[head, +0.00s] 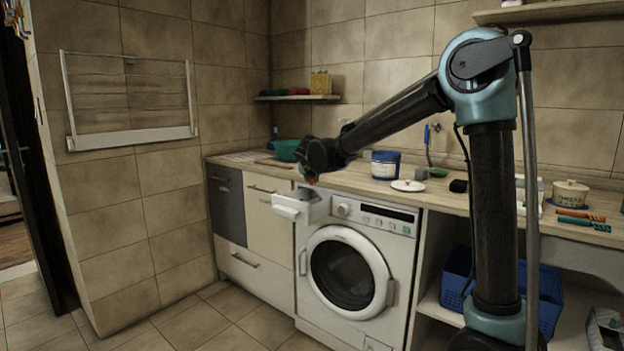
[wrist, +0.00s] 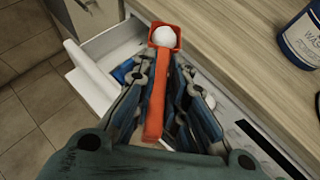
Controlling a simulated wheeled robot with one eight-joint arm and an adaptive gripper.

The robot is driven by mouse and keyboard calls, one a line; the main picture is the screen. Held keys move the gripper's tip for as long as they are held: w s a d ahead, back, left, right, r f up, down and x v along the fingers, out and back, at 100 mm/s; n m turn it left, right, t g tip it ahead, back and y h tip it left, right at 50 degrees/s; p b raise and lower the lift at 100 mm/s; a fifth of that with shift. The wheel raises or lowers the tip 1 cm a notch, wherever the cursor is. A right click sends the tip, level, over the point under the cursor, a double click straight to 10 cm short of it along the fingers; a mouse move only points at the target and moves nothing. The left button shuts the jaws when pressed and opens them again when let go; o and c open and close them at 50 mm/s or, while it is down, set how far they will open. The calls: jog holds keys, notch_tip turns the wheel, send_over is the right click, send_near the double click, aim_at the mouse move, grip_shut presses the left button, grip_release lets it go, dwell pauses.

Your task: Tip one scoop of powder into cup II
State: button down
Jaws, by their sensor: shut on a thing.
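My gripper (wrist: 164,68) is shut on the handle of an orange scoop (wrist: 155,105). The scoop's square bowl holds a white heap of powder (wrist: 164,36) and looks about level. In the head view my gripper (head: 313,172) hangs over the washing machine's open drawer (head: 300,208), with a bit of the scoop (head: 311,182) showing red. In the wrist view the drawer (wrist: 92,85) lies below and left of the scoop. Something blue (wrist: 122,70) shows inside it. My fingers and the scoop hide much of the drawer, and I cannot read any cup marking.
A blue-and-white powder tub (head: 385,166) stands on the wooden counter (head: 440,192), with a white lid (head: 408,186) in front of it. A green bowl (head: 286,150) stands left of my gripper. The washing machine (head: 352,270) is below the counter; the floor before it is clear.

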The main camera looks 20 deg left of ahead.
jog(key=shift+a+f, duration=0.1)
jog(key=shift+f, duration=0.1)
notch_tip(320, 180, down, 7)
jog(key=d+m+t+y, duration=0.1)
jog(key=d+m+y, duration=0.1)
jog(key=m+y, duration=0.8)
jog(key=r+n+h, duration=0.2)
jog(key=a+r+n+h, duration=0.1)
jog(key=r+n+h, duration=0.1)
jog(key=n+h, duration=0.1)
jog(key=r+n+g+h, duration=0.1)
jog(key=r+n+h, duration=0.1)
jog(key=r+h, duration=0.1)
jog(key=shift+a, duration=0.2)
jog(key=r+n+h, duration=0.2)
jog(key=n, duration=0.1)
jog(key=shift+a+r, duration=0.2)
jog(key=shift+a, duration=0.1)
dwell(1.3)
dwell(0.5)
